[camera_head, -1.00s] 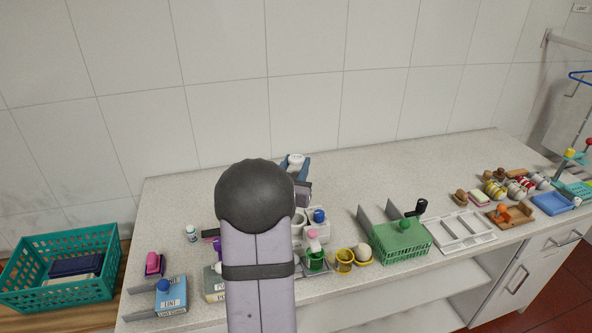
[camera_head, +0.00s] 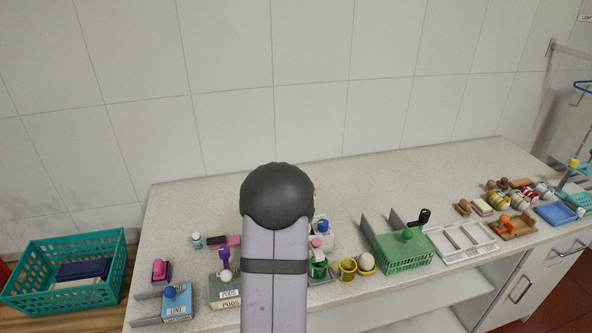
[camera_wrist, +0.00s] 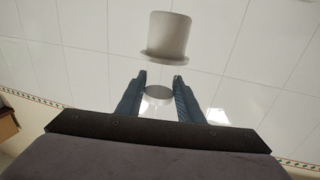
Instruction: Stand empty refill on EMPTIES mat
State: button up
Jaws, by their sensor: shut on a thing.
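My gripper (camera_wrist: 159,78) shows in the wrist view with its two blue-grey fingers on either side of a pale piece. A white, hat-shaped refill (camera_wrist: 168,38) with a wide flange shows just past the fingertips, and a grey disc (camera_wrist: 159,92) lies between the fingers. In the head view my own arm hides the gripper and what it holds. No mat marked EMPTIES can be made out in either view; part of the worktop (camera_head: 380,185) is hidden behind my arm.
Boxes marked UNI (camera_head: 176,308) and PODS (camera_head: 226,292) stand at the front left. A small white bottle (camera_head: 196,240) is behind them. A green basket (camera_head: 403,252) and a white divided tray (camera_head: 462,242) stand right of my arm. The worktop's back is mostly clear.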

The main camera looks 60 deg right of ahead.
jog(key=w+a+f+n+t+y+p, duration=0.1)
jog(key=w+a+f+n+t+y, duration=0.1)
jog(key=a+f+n+t+y, duration=0.45)
jog(key=s+a+f+p, duration=0.2)
jog(key=s+a+f, duration=0.3)
jog(key=s+a, duration=0.2)
jog(key=shift+s+a+f+m+g, duration=0.15)
jog(key=shift+a+f+m+g, duration=0.25)
jog(key=shift+a, duration=0.4)
jog(key=shift+f, duration=0.1)
jog(key=shift+f+b, duration=2.2)
jog(key=shift+f, duration=0.65)
jog(key=o, duration=1.1)
